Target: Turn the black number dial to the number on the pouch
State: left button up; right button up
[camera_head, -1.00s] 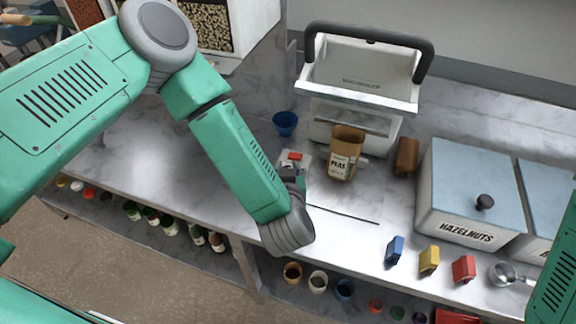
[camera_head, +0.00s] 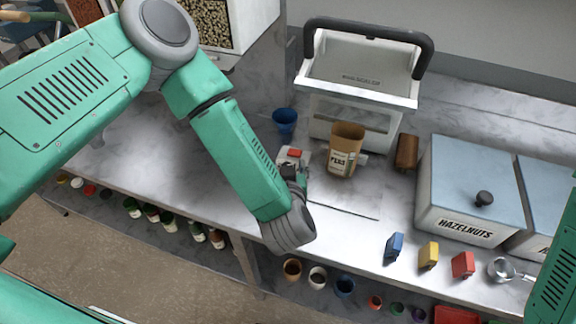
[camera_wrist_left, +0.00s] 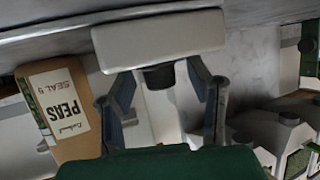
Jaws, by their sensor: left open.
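The brown pouch (camera_head: 343,150) stands open on the counter, with a white label reading PEAS. The black dial (camera_wrist_left: 159,77) sticks out below a white block. My left gripper (camera_wrist_left: 160,100) is open, one finger on each side of the dial; I cannot tell whether they touch it. In the head view my left gripper (camera_head: 296,178) is by a small white unit with a red top (camera_head: 295,153), partly hiding it. The dial's numbers are not readable.
The white bag sealer (camera_head: 355,85) with a dark handle stands behind the pouch. A blue cup (camera_head: 285,120) is left of it and a brown block (camera_head: 407,152) right. The hazelnuts bin (camera_head: 470,190) and coloured blocks are farther right. The left counter is clear.

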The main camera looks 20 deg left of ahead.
pick_arm(q)
jog(key=v, duration=1.1)
jog(key=shift+s+d+r, duration=0.1)
jog(key=shift+s+d, duration=0.1)
jog(key=shift+s, duration=0.15)
